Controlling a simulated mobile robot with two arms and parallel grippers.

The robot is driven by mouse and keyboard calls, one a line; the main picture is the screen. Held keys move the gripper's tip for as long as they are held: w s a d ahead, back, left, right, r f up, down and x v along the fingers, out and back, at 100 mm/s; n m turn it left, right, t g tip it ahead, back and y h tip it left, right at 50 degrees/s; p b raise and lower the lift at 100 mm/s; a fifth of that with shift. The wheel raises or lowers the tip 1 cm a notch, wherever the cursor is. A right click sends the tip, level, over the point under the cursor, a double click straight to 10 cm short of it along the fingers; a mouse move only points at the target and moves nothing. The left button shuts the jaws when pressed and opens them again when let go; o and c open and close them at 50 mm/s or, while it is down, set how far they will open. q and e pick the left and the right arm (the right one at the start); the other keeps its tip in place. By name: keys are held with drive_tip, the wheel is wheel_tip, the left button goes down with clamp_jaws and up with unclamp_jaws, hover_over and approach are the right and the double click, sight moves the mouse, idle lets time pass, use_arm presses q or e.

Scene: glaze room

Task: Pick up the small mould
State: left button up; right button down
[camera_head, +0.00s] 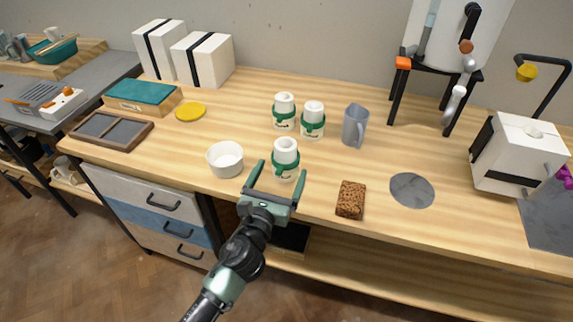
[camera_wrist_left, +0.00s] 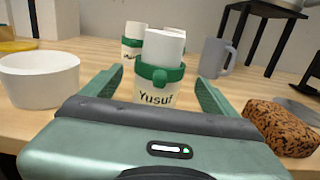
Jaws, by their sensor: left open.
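A white cup-like cylinder with a green band and the name "Yusuf" (camera_head: 286,150) stands upright near the front of the wooden bench; it also shows in the left wrist view (camera_wrist_left: 158,96). My left gripper (camera_head: 281,170) is open and empty, with a finger to each side of this cylinder in both views; I cannot tell whether they touch it. Two similar banded cylinders, a left one (camera_head: 284,112) and a right one (camera_head: 313,121), stand behind. A white block with a black strap and a hole on top (camera_head: 515,155) stands at the right. My right gripper is not in view.
A white bowl (camera_head: 225,162) is close left of my gripper, and a speckled brown block (camera_head: 350,200) lies to its right. A grey jug (camera_head: 355,126) stands behind. A grey disc (camera_head: 411,190) lies further right. Two tall strapped white blocks (camera_head: 203,61) stand at the back left.

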sight(286, 158)
use_arm(q)
drive_tip(key=x, duration=0.5)
drive_tip(key=shift+r, duration=0.1)
drive_tip(key=shift+w, duration=0.1)
drive_tip(key=c, duration=1.3)
drive_tip(key=shift+r, duration=0.1)
drive_tip(key=c, duration=0.4)
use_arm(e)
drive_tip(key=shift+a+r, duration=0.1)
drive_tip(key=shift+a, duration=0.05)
use_arm(q)
drive_tip(key=shift+o, duration=0.2)
drive_tip(key=shift+r, duration=0.1)
